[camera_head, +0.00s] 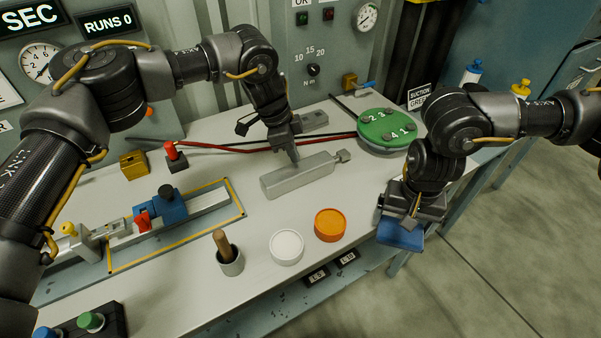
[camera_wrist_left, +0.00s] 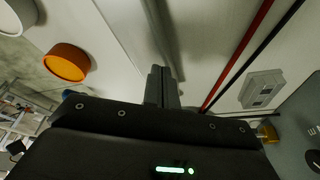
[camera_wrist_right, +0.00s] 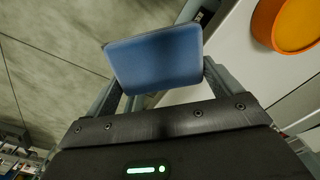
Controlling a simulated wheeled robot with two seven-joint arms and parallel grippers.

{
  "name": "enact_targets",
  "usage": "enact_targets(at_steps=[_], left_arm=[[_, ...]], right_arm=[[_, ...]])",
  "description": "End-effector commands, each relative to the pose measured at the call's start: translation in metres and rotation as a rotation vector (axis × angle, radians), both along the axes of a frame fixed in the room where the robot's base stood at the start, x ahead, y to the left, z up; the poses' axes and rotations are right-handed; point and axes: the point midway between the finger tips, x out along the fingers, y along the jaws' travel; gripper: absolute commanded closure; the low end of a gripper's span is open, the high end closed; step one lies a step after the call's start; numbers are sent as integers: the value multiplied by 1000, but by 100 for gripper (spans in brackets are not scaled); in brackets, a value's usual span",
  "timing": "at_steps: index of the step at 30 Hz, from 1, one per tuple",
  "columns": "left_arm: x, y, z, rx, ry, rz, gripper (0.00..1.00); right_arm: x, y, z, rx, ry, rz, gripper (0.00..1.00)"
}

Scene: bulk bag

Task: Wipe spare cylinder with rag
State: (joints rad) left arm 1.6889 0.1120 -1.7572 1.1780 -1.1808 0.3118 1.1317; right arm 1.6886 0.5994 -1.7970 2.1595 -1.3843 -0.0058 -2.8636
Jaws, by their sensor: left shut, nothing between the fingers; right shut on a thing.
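The spare cylinder (camera_head: 305,174), a grey metal block-like body with a knobbed rod at its right end, lies flat on the bench. My left gripper (camera_head: 294,158) points down at it with shut, empty fingers. Its tips are at or just above the cylinder's top; I cannot tell if they touch. The left wrist view shows these shut fingers (camera_wrist_left: 161,84). My right gripper (camera_head: 412,214) is shut on the blue rag (camera_head: 400,236), out past the bench's front right edge. The rag (camera_wrist_right: 155,60) also fills the space between the fingers in the right wrist view.
A green numbered disc (camera_head: 389,130) stands right of the cylinder. An orange lid (camera_head: 330,225), a white lid (camera_head: 286,247) and a cup with a wooden handle (camera_head: 229,260) stand in front. Red and black hoses (camera_head: 235,150) run behind. A yellow-edged fixture (camera_head: 175,222) is left.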

Motion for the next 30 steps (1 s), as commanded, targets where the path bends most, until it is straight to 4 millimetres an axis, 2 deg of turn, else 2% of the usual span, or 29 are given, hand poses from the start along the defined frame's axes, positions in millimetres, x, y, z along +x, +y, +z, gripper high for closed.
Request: enact_targets(at_steps=[25, 30], left_arm=[[0, 0, -11, 0, 0, 0, 100], [0, 0, -6, 0, 0, 0, 100]], right_arm=[[0, 0, -4, 0, 0, 0, 28], [0, 0, 0, 0, 0, 0, 28]])
